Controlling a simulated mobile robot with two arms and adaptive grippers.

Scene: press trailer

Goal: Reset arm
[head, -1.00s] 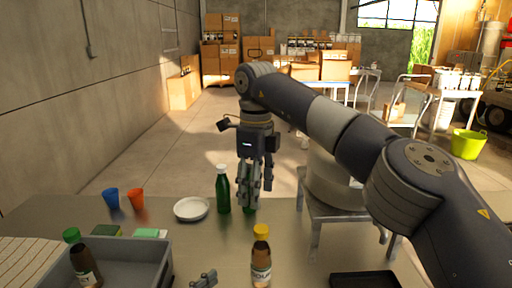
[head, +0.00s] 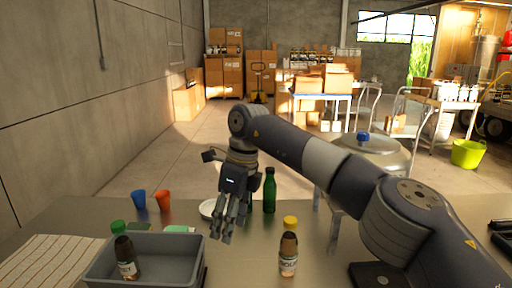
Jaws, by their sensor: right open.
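My right arm reaches in from the right across the table. Its gripper (head: 229,232) points down with its fingers apart and nothing seen between them. It hangs over the table, just right of the grey tray and in front of a white plate (head: 206,208), which it partly hides. A green bottle (head: 269,194) stands upright right of the gripper, apart from it. I cannot tell whether the fingertips touch the table. My left gripper is not in view.
A grey tray (head: 100,272) holds a brown bottle (head: 126,258). Blue (head: 138,199) and orange (head: 163,200) cups stand at the left. A metal pot (head: 385,152) stands behind the arm.

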